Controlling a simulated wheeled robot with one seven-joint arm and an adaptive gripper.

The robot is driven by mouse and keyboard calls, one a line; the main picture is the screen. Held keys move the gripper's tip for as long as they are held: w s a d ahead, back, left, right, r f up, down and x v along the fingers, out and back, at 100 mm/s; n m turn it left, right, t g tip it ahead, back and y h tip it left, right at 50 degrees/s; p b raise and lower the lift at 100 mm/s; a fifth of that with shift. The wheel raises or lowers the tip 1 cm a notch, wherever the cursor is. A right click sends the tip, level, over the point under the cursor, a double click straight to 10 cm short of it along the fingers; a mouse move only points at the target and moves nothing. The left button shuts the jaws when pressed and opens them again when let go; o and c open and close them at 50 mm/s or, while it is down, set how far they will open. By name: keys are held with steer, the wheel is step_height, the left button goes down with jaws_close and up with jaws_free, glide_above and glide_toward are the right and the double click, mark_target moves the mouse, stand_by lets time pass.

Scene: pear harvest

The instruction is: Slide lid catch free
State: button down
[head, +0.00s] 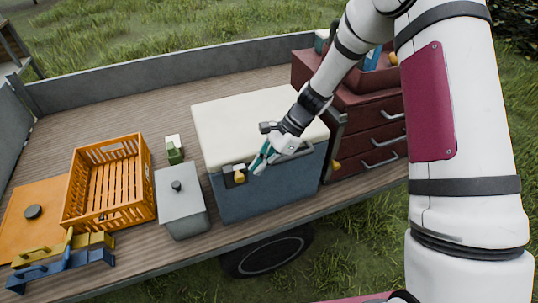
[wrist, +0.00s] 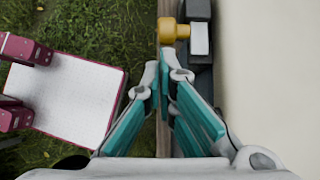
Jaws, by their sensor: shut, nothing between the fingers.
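The cool box has a cream lid (head: 235,125) and a blue-grey body (head: 275,190). Its lid catch is a dark plate (head: 228,180) with a yellow knob (head: 239,178) at the front left of the lid edge. In the wrist view the yellow knob (wrist: 173,31) lies just ahead of the fingertips, beside a dark piece with a pale plate (wrist: 200,38). My gripper (head: 258,164) is shut and empty, its teal fingers at the box's front edge just right of the knob. It also shows in the wrist view (wrist: 164,72). A small gap seems to separate fingertips and knob; contact is unclear.
A grey lidded box (head: 180,198), an orange crate (head: 112,185) and an orange board (head: 35,212) stand left on the wooden truck bed (head: 150,105). A dark red drawer cabinet (head: 365,115) stands close on the right. Grass lies beyond the bed's front edge.

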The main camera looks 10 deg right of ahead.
mark_target(237, 173)
steer(key=shift+x, duration=0.95)
steer(key=a, duration=0.1)
steer(key=s+a, duration=0.1)
steer(key=a, duration=0.1)
